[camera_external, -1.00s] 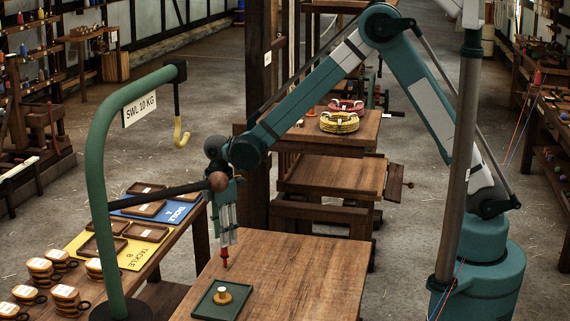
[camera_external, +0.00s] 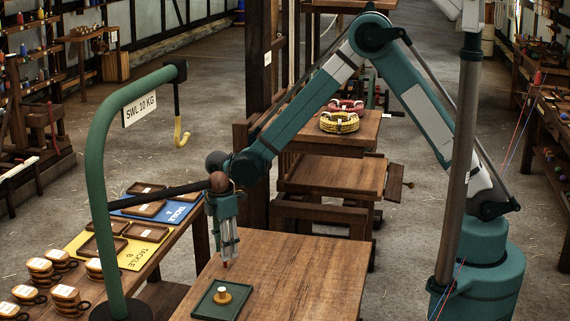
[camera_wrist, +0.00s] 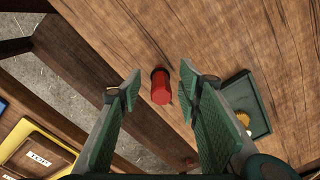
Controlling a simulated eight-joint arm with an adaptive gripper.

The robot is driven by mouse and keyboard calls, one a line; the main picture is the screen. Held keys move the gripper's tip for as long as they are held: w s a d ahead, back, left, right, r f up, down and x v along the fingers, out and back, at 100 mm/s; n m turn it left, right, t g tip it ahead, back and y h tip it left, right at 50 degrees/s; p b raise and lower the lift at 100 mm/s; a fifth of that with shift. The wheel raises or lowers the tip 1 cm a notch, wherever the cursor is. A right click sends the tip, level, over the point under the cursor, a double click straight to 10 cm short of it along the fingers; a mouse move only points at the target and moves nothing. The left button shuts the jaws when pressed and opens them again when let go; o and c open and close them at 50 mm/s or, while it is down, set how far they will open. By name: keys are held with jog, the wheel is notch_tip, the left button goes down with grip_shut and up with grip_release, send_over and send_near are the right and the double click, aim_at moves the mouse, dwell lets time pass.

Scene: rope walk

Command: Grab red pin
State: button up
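The red pin (camera_wrist: 161,88) is a short red cylinder with a dark band. In the wrist view it shows between my two fingers, with a gap on each side. In the external view only its low red end (camera_external: 225,265) shows, close to the table's left edge; the rest is hidden behind my gripper. My gripper (camera_external: 226,258) points down over the pin. In the wrist view its green-padded fingers (camera_wrist: 160,78) are apart and hold nothing.
The wooden table (camera_external: 310,262) has free room to the right.

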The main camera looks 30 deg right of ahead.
jog(key=shift+c, duration=0.4)
jog(key=c, duration=0.9)
jog(key=shift+r+p, duration=0.55)
jog(key=shift+r, duration=4.45)
